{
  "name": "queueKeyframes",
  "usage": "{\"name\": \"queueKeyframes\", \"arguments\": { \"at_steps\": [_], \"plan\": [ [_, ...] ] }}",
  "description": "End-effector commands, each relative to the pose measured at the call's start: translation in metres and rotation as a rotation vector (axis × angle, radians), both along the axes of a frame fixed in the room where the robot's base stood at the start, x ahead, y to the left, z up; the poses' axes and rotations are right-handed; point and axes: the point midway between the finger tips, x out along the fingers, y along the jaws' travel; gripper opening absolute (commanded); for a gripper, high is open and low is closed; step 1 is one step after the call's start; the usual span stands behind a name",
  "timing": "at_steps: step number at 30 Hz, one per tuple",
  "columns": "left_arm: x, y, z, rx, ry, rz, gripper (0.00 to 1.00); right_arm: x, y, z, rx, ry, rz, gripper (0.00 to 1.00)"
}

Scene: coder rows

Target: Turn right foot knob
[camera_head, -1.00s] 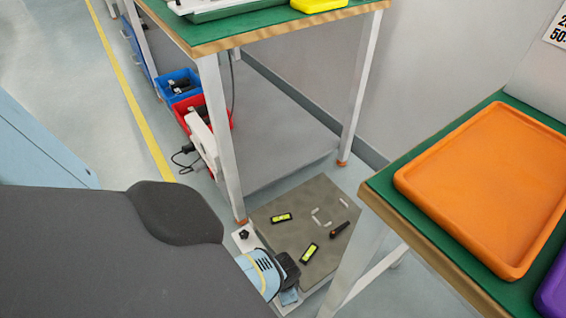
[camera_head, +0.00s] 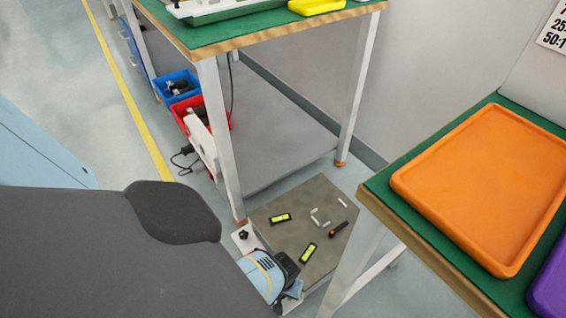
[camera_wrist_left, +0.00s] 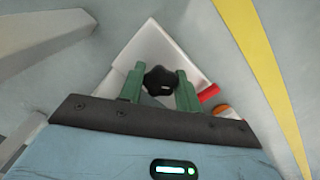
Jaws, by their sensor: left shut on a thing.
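A dark platform (camera_head: 310,222) lies on the floor by the bench legs, with white corner plates. A black star-shaped knob (camera_head: 243,235) sits on its left corner plate, apart from my gripper. My left gripper (camera_wrist_left: 160,84) is down at the near corner. In the left wrist view its green fingers are shut on another black knob (camera_wrist_left: 160,77), on a white triangular plate (camera_wrist_left: 152,45). In the head view the wrist hides this knob. My right gripper is not in view.
Two small spirit levels (camera_head: 280,218) (camera_head: 308,253) and a dark handled tool (camera_head: 339,228) lie on the platform. A green-topped bench (camera_head: 440,215) with an orange tray (camera_head: 485,190) stands close on the right. Another bench leg (camera_head: 220,140) rises behind.

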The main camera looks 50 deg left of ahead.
Motion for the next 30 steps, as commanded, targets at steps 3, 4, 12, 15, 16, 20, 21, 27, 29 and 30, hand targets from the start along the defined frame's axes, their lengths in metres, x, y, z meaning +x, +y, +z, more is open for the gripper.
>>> {"name": "queueKeyframes", "arguments": {
  "at_steps": [3,4,12,15,16,20,21,27,29,30],
  "plan": [
    [0.0044,0.0029,0.0024,0.004,-0.008,0.042,0.11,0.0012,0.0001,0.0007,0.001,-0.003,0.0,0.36],
    [0.0045,0.0029,0.0024,0.004,-0.007,0.049,0.11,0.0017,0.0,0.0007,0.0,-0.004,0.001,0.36],
    [0.0052,0.0033,0.0026,0.005,-0.009,0.081,0.11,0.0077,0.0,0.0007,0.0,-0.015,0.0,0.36],
    [0.0054,0.0035,0.0026,0.005,-0.01,0.083,0.11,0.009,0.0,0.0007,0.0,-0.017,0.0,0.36],
    [0.0055,0.0035,0.0027,0.005,-0.01,0.083,0.11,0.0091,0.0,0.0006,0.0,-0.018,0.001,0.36],
    [0.0057,0.0037,0.0028,0.005,-0.01,0.082,0.11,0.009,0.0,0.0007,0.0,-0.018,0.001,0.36],
    [0.0057,0.0037,0.0028,0.006,-0.011,0.082,0.11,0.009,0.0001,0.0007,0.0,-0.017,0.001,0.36],
    [0.0041,0.0026,0.002,0.004,-0.007,0.081,0.42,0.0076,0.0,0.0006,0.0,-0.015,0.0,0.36],
    [0.0033,0.0022,0.0016,0.003,-0.006,0.081,0.42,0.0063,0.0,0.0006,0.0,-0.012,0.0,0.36],
    [0.003,0.0019,0.0014,0.003,-0.005,0.081,0.42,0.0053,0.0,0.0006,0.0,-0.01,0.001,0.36]
  ]
}}
